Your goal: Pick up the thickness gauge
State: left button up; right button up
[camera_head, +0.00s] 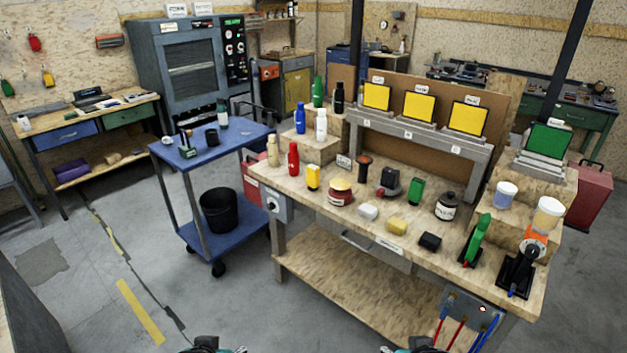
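A wooden workbench (330,204) stands ahead, holding several small items. I cannot tell for certain which one is the thickness gauge. Small device-like items on it are a yellow one (313,177), a green one (416,190), a grey and dark one with some red (389,182), and a black block (430,242). My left gripper (212,346) and my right gripper (414,347) show only as dark and teal parts at the bottom edge, in front of the bench and apart from its items. Their fingers cannot be made out.
Bottles (293,159) stand at the bench's left, and yellow screens (419,107) on a raised shelf behind. Green and black tools (475,242) stand at the right end. A blue cart (178,153) with a black bucket (219,209) is left of the bench. Floor at the lower left is clear.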

aim_at(312, 171)
jog(key=i+j+z, duration=0.15)
jog(key=i+z, duration=0.25)
jog(key=i+j+z, duration=0.25)
jog(key=z, duration=0.15)
jog(key=i+j+z, duration=0.4)
